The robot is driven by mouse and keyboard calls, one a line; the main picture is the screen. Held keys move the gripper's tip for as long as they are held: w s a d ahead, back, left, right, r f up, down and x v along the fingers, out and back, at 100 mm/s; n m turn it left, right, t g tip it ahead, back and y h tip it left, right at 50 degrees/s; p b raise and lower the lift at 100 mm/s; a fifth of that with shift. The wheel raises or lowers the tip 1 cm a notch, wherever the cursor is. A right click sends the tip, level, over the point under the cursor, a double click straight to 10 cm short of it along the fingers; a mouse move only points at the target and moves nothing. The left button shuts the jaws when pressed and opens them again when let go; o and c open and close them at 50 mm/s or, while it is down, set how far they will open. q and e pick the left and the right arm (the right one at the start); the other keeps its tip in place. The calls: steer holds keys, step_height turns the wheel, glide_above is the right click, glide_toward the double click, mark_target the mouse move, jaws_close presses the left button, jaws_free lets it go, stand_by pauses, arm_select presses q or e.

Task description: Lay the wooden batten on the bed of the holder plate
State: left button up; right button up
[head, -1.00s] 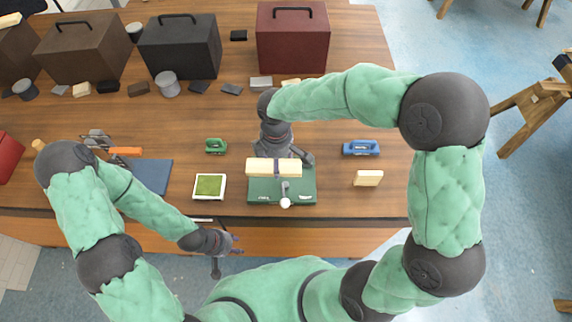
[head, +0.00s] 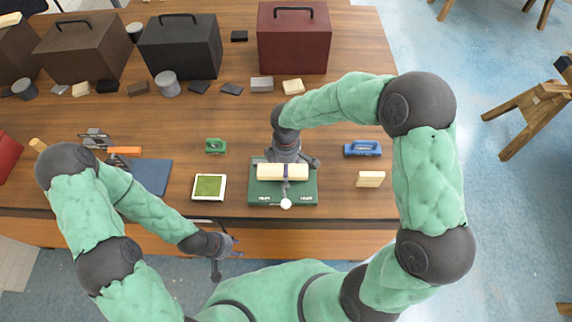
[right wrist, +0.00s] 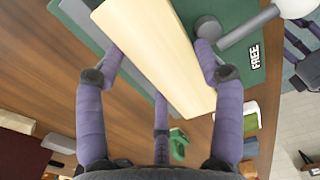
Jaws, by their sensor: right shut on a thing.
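The pale wooden batten (head: 282,172) lies crosswise over the back part of the green holder plate (head: 262,192). My right gripper (head: 284,168) is shut on its middle from above. In the right wrist view, purple fingers of the right gripper (right wrist: 160,62) straddle the batten (right wrist: 150,45), with the green holder plate (right wrist: 232,15) beneath or beside it. I cannot tell whether the batten touches the bed. A grey lever with a white knob (head: 286,204) stands at the plate's front middle. My left gripper (head: 232,245) is open and empty, in front of the table edge.
A white-framed green pad (head: 209,187) stands left of the plate, and a pale block (head: 370,179) stands right. A green-handled thing (head: 215,146) and a blue one (head: 362,148) lie farther back. Large cases, including a red one (head: 293,40), line the back.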

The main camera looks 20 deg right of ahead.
steer(key=shift+f, duration=0.1)
steer(key=shift+f, duration=0.35)
steer(key=shift+b, duration=0.35)
steer(key=shift+s+f, duration=0.2)
steer(key=o, duration=1.2)
steer(key=shift+f, duration=0.1)
steer(key=shift+o, duration=0.6)
steer(key=shift+w, duration=0.15)
